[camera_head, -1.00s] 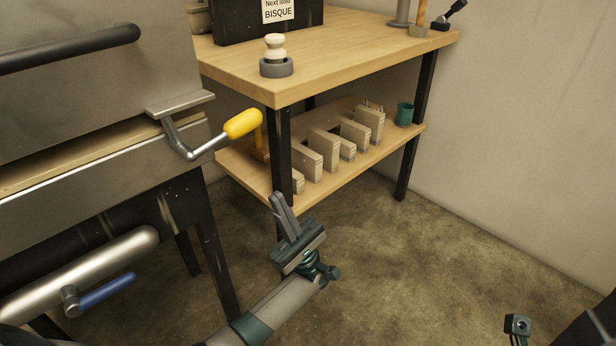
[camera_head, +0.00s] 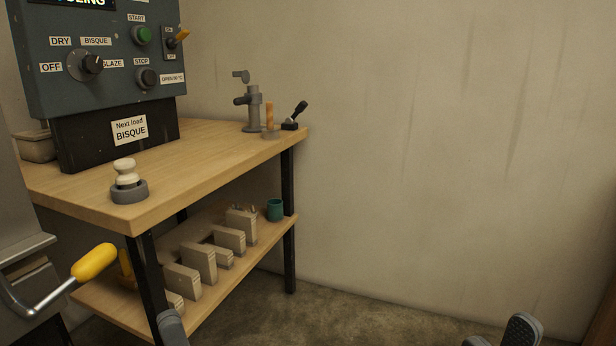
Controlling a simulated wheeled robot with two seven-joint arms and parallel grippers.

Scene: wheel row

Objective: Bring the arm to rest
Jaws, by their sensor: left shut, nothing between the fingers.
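Only the tip of my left gripper (camera_head: 172,328) shows, at the bottom edge left of the middle. Its fingers are together and empty. It appears in front of the bench's near leg, and its arm is out of the frame. At the bottom right, two separate grey fingertips of my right gripper (camera_head: 498,338) show with a gap between them. Nothing is seen between them, and the rest of that arm is out of the frame.
A wooden bench (camera_head: 215,166) with a control panel (camera_head: 105,25) stands left. Its lower shelf (camera_head: 212,293) holds several pale blocks (camera_head: 198,262) and a green cup (camera_head: 275,210). A yellow-handled crank (camera_head: 93,262) juts out at left. The wall (camera_head: 430,150) is bare.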

